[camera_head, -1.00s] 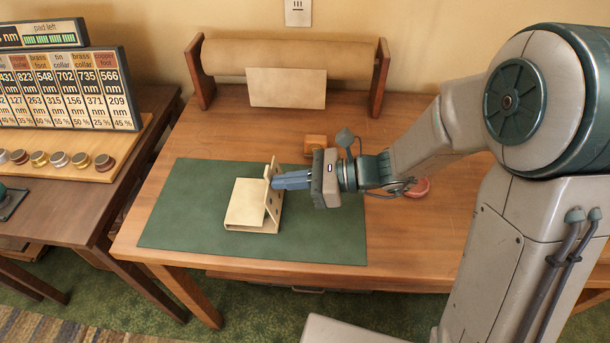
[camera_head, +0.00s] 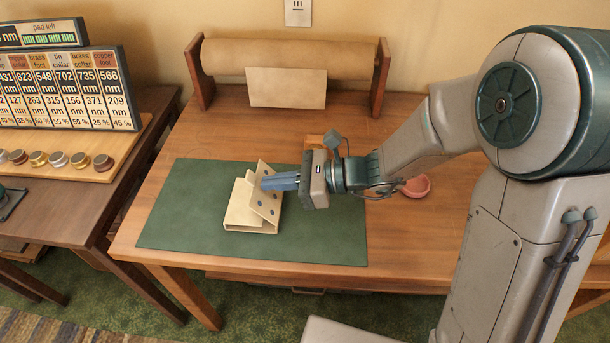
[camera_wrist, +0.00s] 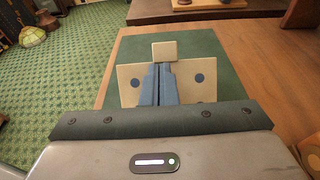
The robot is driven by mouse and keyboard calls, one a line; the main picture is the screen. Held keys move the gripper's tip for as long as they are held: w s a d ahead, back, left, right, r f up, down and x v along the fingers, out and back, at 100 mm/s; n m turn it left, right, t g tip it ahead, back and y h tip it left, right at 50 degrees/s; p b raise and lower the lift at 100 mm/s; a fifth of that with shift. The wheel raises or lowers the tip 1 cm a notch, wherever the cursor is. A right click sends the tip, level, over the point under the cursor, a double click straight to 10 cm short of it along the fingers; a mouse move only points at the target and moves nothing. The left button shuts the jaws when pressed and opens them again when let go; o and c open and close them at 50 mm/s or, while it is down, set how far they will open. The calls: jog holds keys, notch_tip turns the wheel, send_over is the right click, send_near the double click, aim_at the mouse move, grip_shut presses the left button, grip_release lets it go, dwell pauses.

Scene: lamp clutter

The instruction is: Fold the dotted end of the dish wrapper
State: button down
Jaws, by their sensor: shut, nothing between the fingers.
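The cream dish wrapper (camera_head: 243,212) lies on the green mat (camera_head: 185,215) in the head view. Its dotted end (camera_head: 267,205), a flap with dark blue dots, stands up on the right side and leans left over the body. My gripper (camera_head: 264,183) is shut and empty, its blue fingertips against the right face of this flap. In the wrist view the fingers (camera_wrist: 158,82) lie across the middle of the dotted end (camera_wrist: 201,87), with a dot showing on each side. A small cream piece (camera_wrist: 164,51) shows beyond the fingertips. The dish cannot be made out.
A paper roll (camera_head: 288,60) on a wooden stand is at the back of the table. A small wooden block (camera_head: 313,141) and a pink bowl (camera_head: 415,186) lie near my arm. The mat's left part is clear.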

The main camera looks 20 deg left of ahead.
jog(key=shift+s+a+f+b, duration=0.15)
jog(key=shift+a+f+b, duration=0.3)
jog(key=shift+a, duration=0.15)
jog(key=shift+d+r+p, duration=0.55)
jog(key=shift+d+p, duration=0.05)
jog(key=d+r+p, duration=0.1)
jog(key=w+d+r+p, duration=0.1)
jog(key=d, duration=0.1)
jog(key=shift+d+r, duration=0.1)
jog(key=shift+d, duration=0.2)
dwell(0.5)
